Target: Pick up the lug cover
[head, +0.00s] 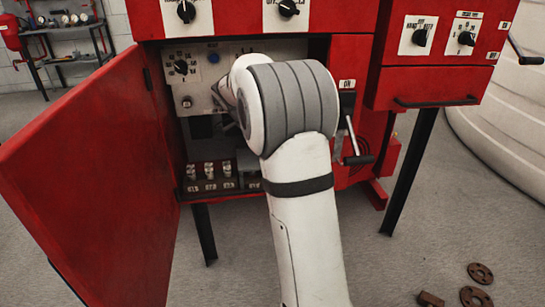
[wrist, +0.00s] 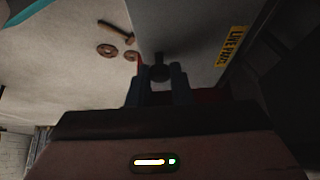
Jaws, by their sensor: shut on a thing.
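In the wrist view the lug cover (wrist: 197,35) is a grey plate with a dark round knob (wrist: 159,72) and a yellow label (wrist: 232,46) that reads "LIVE PAR…", partly cut off. My gripper (wrist: 160,80) is shut on the knob, one finger on each side. In the head view my white arm reaches into the open red cabinet (head: 345,90), and its forearm hides the gripper and the cover.
The red cabinet door (head: 95,170) stands open at left. Several terminals (head: 210,172) sit low inside the cabinet. Rusty flanges (head: 476,296) lie on the floor at lower right; a hammer (wrist: 116,31) shows in the wrist view.

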